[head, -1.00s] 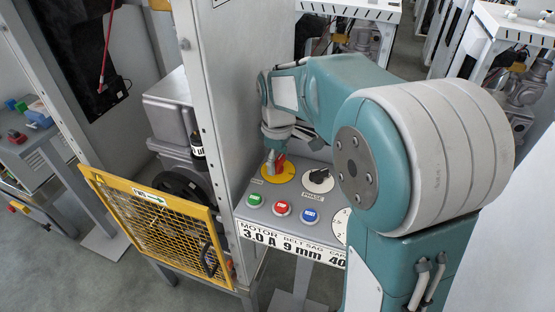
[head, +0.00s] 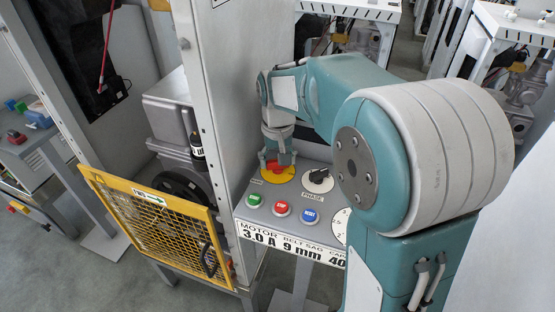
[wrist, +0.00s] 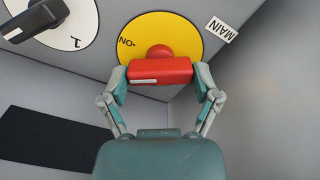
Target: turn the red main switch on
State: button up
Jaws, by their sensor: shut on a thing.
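The red main switch (wrist: 160,71) is a red handle on a round yellow plate (wrist: 174,27) with an "ON" mark, beside a "MAIN" label (wrist: 218,30). In the wrist view my gripper (wrist: 160,84) has one finger at each end of the red handle and is shut on it. The white line on the handle lies toward its left part in that view. In the head view the yellow plate (head: 287,177) sits at the back left of the sloped panel, with my gripper (head: 278,160) over it from above, hiding part of the handle.
A black phase knob (head: 318,176) sits right of the switch. Green (head: 254,200), red (head: 281,209) and blue (head: 309,215) buttons lie in front. A grey upright post (head: 225,110) stands close on the left, with a yellow mesh guard (head: 160,225) beyond.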

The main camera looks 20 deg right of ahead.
jog(key=m, duration=0.6)
dwell(0.7)
jog(key=o, duration=1)
jog(key=shift+c, duration=0.2)
notch_tip(320, 180, up, 12)
jog(key=shift+f, duration=0.1)
